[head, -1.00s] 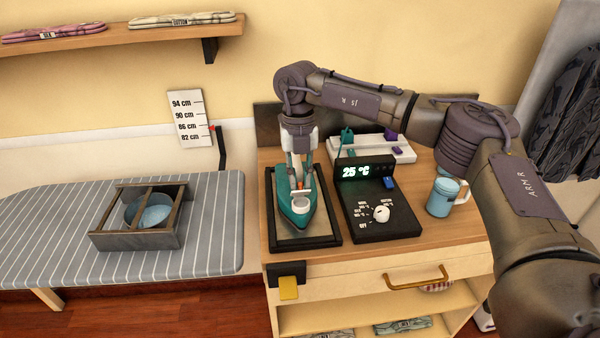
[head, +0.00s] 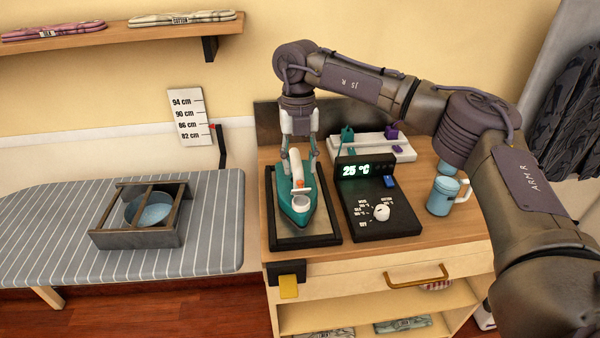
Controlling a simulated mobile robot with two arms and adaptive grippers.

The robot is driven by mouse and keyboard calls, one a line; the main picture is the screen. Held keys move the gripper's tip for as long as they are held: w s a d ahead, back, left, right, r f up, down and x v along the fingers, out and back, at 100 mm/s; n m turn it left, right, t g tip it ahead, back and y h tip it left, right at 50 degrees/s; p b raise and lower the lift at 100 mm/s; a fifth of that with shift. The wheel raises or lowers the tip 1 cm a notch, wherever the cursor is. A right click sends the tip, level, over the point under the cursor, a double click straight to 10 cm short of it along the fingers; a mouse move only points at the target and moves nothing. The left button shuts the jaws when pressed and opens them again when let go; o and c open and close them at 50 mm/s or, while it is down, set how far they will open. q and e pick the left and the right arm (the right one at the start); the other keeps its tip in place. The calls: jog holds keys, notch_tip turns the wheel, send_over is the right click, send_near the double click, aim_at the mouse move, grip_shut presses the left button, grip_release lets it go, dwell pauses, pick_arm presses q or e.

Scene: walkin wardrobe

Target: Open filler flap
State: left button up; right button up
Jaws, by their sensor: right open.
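A teal iron (head: 291,208) with a white handle (head: 295,162) lies on a dark-framed rest (head: 322,236) on the wooden cabinet top. A small round white part (head: 300,203), apparently at the filler, sits on the iron's front; I cannot tell whether its flap is up or down. A small orange part (head: 300,184) sits between it and the handle. My right gripper (head: 300,165) points down behind these parts, open, with its fingers spread to either side of the handle and nothing held. My left gripper is not in view.
A black control box (head: 380,215) with a "25 °C" display and white dial stands right of the iron. A light blue jug (head: 443,195) is further right. A white rack (head: 375,148) stands behind. The striped ironing board (head: 60,235) at left holds a wooden frame (head: 135,239) around a bowl.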

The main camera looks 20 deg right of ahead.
notch_tip(320, 180, up, 9)
jog(key=w, duration=0.1)
jog(key=shift+d+f, duration=0.15)
jog(key=shift+f, duration=0.05)
